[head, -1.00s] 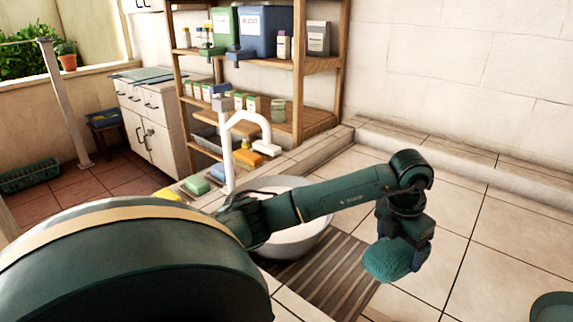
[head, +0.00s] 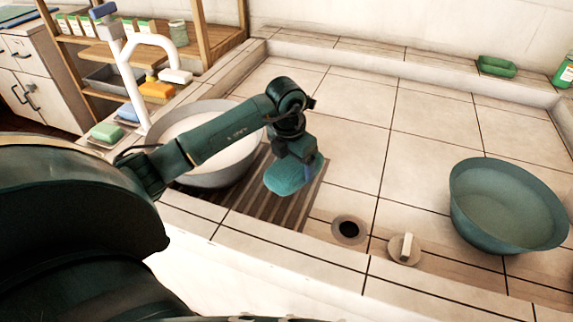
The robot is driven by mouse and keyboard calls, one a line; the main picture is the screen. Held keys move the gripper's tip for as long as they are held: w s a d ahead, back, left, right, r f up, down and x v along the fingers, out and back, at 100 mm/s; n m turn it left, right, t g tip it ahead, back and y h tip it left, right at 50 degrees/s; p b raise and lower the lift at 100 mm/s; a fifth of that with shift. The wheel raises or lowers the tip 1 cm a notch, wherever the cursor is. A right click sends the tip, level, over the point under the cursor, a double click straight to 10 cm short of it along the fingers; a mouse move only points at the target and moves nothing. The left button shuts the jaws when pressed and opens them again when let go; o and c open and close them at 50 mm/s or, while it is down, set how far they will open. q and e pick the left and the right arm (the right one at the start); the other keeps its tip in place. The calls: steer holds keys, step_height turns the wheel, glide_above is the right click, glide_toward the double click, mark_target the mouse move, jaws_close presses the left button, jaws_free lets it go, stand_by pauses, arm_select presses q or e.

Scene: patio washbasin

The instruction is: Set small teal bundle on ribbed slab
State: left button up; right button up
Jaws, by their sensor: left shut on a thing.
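In the head view, my left gripper (head: 298,160) points down and is shut on the small teal bundle (head: 291,178). The bundle is rounded and hangs beneath the fingers. It appears over the right part of the ribbed slab (head: 266,206), a brown, grooved board on the tiled counter. I cannot tell whether the bundle touches the slab. The arm and the bundle hide part of the slab. My right gripper is not in view.
A large grey basin (head: 222,178) stands against the slab's left side, under a white tap (head: 143,65). A drain hole (head: 349,230) and a pale knob on a round base (head: 404,248) lie to the right. A teal bowl (head: 507,212) stands farther right.

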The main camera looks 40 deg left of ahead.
mark_target(289, 166)
arm_select(q)
steer(key=shift+f, duration=2)
steer(key=shift+f, duration=0.1)
steer(key=o, duration=0.9)
steer(key=r, duration=0.4)
steer(key=s+r, duration=0.1)
steer(key=r, duration=0.7)
steer(key=shift+s+a, duration=0.1)
steer(key=shift+s, duration=0.3)
